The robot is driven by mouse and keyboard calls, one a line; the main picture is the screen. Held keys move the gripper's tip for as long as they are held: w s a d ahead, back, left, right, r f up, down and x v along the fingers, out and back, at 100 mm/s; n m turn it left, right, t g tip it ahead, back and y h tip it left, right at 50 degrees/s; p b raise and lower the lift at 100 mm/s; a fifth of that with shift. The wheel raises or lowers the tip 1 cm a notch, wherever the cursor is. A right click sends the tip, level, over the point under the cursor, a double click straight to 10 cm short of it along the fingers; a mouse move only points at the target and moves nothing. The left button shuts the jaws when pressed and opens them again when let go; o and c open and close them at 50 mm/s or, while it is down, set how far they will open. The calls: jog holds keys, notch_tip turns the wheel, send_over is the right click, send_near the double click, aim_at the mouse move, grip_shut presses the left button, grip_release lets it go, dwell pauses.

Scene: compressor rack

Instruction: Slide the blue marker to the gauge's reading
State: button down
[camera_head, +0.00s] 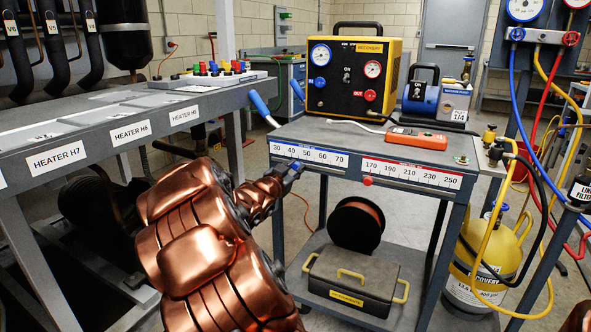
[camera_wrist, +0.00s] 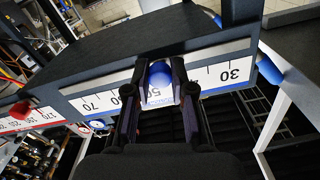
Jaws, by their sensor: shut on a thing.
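The blue marker (camera_wrist: 160,72) is a rounded blue knob between the two fingers of my gripper (camera_wrist: 160,88) in the wrist view. My gripper is shut on it at the blue scale strip (camera_wrist: 210,80). The printed 50 shows just below the knob; 40 is hidden by a finger. In the head view my gripper (camera_head: 292,170) is at the strip's lower edge near the 40, and it hides the marker.
A red marker (camera_head: 367,181) sits at the left end of the red scale strip (camera_head: 411,179). On the cart top (camera_head: 310,134) lies an orange handheld meter (camera_head: 416,137). A blue cart handle (camera_head: 262,108) sticks out left. Hoses and a yellow cylinder (camera_head: 490,255) stand right.

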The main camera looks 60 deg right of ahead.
jog(key=c, duration=1)
grip_release()
jog(key=shift+a, duration=0.1)
jog(key=shift+s+a, duration=0.2)
jog(key=shift+a, duration=5.7)
